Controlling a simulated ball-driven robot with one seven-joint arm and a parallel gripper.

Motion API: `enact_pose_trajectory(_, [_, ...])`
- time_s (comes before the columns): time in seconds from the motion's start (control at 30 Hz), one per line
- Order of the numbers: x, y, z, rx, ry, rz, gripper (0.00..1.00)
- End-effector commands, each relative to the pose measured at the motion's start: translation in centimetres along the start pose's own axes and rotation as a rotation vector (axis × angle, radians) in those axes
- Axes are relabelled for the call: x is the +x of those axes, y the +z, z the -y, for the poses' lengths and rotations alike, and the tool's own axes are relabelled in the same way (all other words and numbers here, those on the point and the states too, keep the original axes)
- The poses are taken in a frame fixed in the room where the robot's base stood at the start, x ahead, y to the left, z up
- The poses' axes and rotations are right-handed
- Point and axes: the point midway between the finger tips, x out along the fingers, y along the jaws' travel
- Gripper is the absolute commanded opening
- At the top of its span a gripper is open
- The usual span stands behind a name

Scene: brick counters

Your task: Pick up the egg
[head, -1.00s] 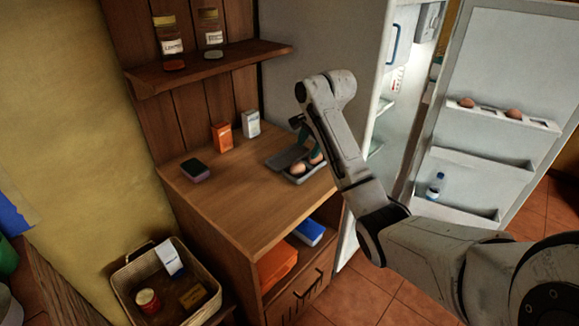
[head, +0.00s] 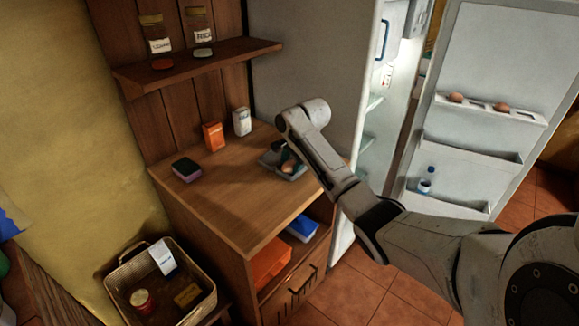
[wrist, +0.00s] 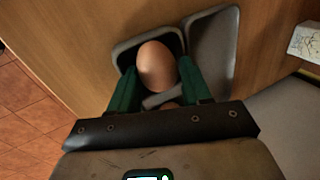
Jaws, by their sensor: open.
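A brown egg (wrist: 156,66) sits in a grey open carton (wrist: 120,58) on the wooden counter. In the wrist view my gripper (wrist: 157,78) is open, with its green fingers on either side of the egg; I cannot tell whether they touch it. A second egg shows only as a sliver behind the gripper's dark bar. In the head view the carton (head: 270,160) and an egg (head: 289,167) are partly hidden by my arm.
A wicker basket (head: 120,275) is at lower left.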

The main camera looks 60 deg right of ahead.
Motion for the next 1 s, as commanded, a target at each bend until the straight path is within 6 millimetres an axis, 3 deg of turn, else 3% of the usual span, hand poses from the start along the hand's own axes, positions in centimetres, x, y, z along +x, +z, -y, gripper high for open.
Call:
enact_pose_trajectory(0.07, [0.3,0.1,-0.2,0.001,0.006,0.004,0.50])
enact_pose_trajectory(0.27, [0.3,0.1,-0.2,0.001,0.006,0.005,0.30])
enact_pose_trajectory(0.67, [-0.3,0.1,0.1,0.000,0.002,0.004,0.29])
enact_pose_trajectory(0.87, [-2.9,0.2,1.2,-0.002,-0.002,0.003,0.29])
enact_pose_trajectory(1.0, [-6.1,-1.4,0.3,0.002,-0.004,0.001,0.29])
